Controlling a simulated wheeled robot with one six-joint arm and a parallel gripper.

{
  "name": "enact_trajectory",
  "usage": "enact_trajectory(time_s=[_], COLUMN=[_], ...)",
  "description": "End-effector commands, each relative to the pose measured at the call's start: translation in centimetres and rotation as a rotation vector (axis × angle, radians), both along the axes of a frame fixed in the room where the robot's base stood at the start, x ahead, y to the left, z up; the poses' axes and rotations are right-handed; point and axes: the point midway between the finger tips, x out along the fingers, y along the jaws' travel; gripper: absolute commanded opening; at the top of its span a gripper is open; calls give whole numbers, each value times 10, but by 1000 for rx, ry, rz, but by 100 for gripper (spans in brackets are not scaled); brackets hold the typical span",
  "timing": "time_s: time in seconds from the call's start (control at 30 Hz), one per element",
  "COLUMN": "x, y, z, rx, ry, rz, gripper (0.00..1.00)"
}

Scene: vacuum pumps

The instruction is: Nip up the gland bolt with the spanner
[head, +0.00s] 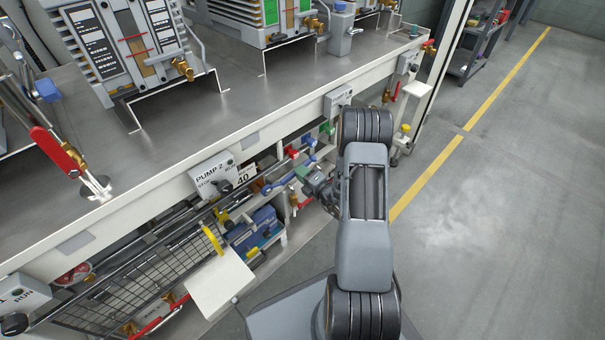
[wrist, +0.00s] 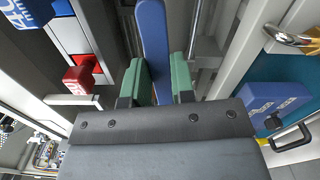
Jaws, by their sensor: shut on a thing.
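My gripper (wrist: 158,82) has green fingers, and they are shut on a long flat blue handle (wrist: 154,40), which I take to be the spanner's. In the head view my gripper (head: 303,173) is small, partly behind my own arm, below the bench's front edge. A blue bar (head: 279,184) shows at its fingers there. I cannot pick out the gland bolt in either view.
The bench edge (head: 150,193) with the PUMP 2 switch box (head: 215,173) lies close above my gripper. Below are a wire basket (head: 130,285), a white panel (head: 220,285) and blue boxes (head: 258,230). Red and blue box-like things crowd the wrist view. Open floor (head: 480,220) lies right.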

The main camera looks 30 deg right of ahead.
Motion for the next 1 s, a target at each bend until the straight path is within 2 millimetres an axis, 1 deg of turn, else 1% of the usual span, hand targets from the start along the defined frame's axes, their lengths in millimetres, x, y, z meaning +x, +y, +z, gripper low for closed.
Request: enact_trajectory(time_s=[0.03,0.07,1.0], x=[-2,-2,-2], y=[4,4,5], z=[-4,-4,5], rx=[-7,-7,-74], ry=[11,11,-10], rz=[10,10,11], gripper=[0,0,0])
